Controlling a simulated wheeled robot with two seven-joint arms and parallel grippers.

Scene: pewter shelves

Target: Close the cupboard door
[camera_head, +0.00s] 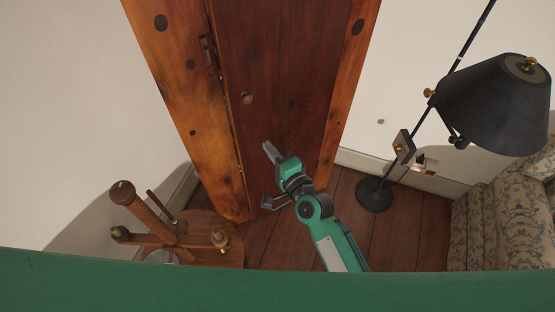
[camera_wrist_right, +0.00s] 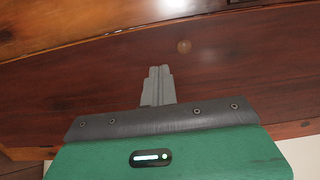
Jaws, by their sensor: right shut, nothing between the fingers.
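The cupboard door (camera_head: 290,60) is dark red-brown wood inside a lighter orange wood frame (camera_head: 172,75). It looks nearly flush with the frame, with a thin dark line along its left edge; I cannot tell whether it is fully closed. A small round knob (camera_head: 247,98) sits near that edge; it also shows in the wrist view (camera_wrist_right: 184,46). My right gripper (camera_head: 268,148) is shut and empty in front of the door, below and right of the knob. Its fingers (camera_wrist_right: 160,70) point at the door panel (camera_wrist_right: 80,85); contact cannot be told. My left gripper is out of view.
A metal latch (camera_head: 207,51) is on the left edge of the doorway. A black floor lamp (camera_head: 495,105) and a floral sofa (camera_head: 500,225) are at right. Some wooden floor (camera_head: 400,235) is clear.

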